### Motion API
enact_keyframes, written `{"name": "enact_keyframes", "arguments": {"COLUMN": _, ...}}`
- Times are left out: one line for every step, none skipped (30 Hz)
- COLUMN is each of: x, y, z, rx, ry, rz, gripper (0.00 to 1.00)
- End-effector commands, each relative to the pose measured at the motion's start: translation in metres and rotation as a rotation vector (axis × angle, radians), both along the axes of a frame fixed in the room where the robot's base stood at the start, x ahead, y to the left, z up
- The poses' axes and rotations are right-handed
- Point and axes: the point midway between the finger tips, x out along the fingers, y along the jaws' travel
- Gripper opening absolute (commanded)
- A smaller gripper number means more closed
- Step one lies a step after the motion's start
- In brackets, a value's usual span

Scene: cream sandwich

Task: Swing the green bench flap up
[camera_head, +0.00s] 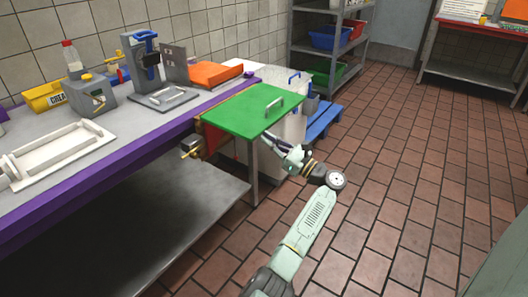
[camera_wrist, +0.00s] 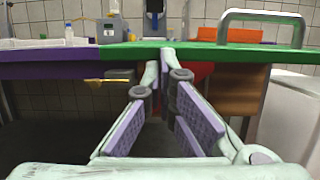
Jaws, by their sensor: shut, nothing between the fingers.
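The green bench flap (camera_head: 240,111) lies roughly level with the bench top at its right end. A metal handle (camera_head: 275,103) stands up from its surface. In the wrist view, the flap (camera_wrist: 200,51) shows nearly edge-on, with the handle (camera_wrist: 262,17) rising at the right. My gripper (camera_head: 268,141) is just in front of the flap's near right side, close to its edge height. In the wrist view, my gripper (camera_wrist: 159,62) has its fingers together and empty, with the tips overlapping the flap's front edge. I cannot tell whether they touch it.
The bench (camera_head: 120,155) has a purple edge and carries a white tray (camera_head: 62,150), a press (camera_head: 150,70) and an orange case (camera_head: 215,74). A metal leg (camera_head: 254,170) stands under the flap. A whitish bin (camera_head: 290,125) and blue pallet (camera_head: 322,120) are behind. The tiled floor at right is clear.

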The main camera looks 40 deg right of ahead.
Motion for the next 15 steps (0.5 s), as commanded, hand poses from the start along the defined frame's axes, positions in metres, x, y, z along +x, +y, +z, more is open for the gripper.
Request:
{"name": "enact_keyframes", "arguments": {"x": 0.001, "y": -0.001, "z": 0.007, "rx": 0.0, "ry": -0.001, "rz": 0.002, "gripper": 0.0}}
{"name": "enact_keyframes", "arguments": {"x": 0.001, "y": -0.002, "z": 0.009, "rx": 0.0, "ry": -0.001, "rz": 0.002, "gripper": 0.0}}
{"name": "enact_keyframes", "arguments": {"x": 0.001, "y": -0.003, "z": 0.012, "rx": 0.0, "ry": -0.001, "rz": 0.002, "gripper": 0.0}}
{"name": "enact_keyframes", "arguments": {"x": 0.002, "y": -0.004, "z": 0.014, "rx": 0.0, "ry": -0.001, "rz": 0.002, "gripper": 0.0}}
{"name": "enact_keyframes", "arguments": {"x": 0.002, "y": -0.004, "z": 0.015, "rx": 0.0, "ry": -0.001, "rz": 0.003, "gripper": 0.0}}
{"name": "enact_keyframes", "arguments": {"x": 0.002, "y": -0.005, "z": 0.017, "rx": -0.001, "ry": -0.002, "rz": 0.003, "gripper": 0.0}}
{"name": "enact_keyframes", "arguments": {"x": 0.002, "y": -0.005, "z": 0.018, "rx": -0.001, "ry": -0.002, "rz": 0.003, "gripper": 0.0}}
{"name": "enact_keyframes", "arguments": {"x": 0.002, "y": -0.006, "z": 0.019, "rx": -0.001, "ry": -0.002, "rz": 0.003, "gripper": 0.0}}
{"name": "enact_keyframes", "arguments": {"x": 0.002, "y": -0.006, "z": 0.02, "rx": 0.0, "ry": -0.001, "rz": 0.003, "gripper": 0.0}}
{"name": "enact_keyframes", "arguments": {"x": 0.002, "y": -0.006, "z": 0.02, "rx": 0.0, "ry": -0.001, "rz": 0.003, "gripper": 0.0}}
{"name": "enact_keyframes", "arguments": {"x": 0.002, "y": -0.006, "z": 0.021, "rx": 0.0, "ry": -0.001, "rz": 0.003, "gripper": 0.0}}
{"name": "enact_keyframes", "arguments": {"x": 0.002, "y": -0.006, "z": 0.021, "rx": -0.001, "ry": -0.001, "rz": 0.004, "gripper": 0.0}}
{"name": "enact_keyframes", "arguments": {"x": 0.003, "y": -0.006, "z": 0.021, "rx": -0.001, "ry": -0.001, "rz": 0.004, "gripper": 0.0}}
{"name": "enact_keyframes", "arguments": {"x": 0.003, "y": -0.006, "z": 0.021, "rx": -0.001, "ry": -0.001, "rz": 0.004, "gripper": 0.0}}
{"name": "enact_keyframes", "arguments": {"x": 0.003, "y": -0.006, "z": 0.022, "rx": -0.001, "ry": -0.001, "rz": 0.004, "gripper": 0.0}}
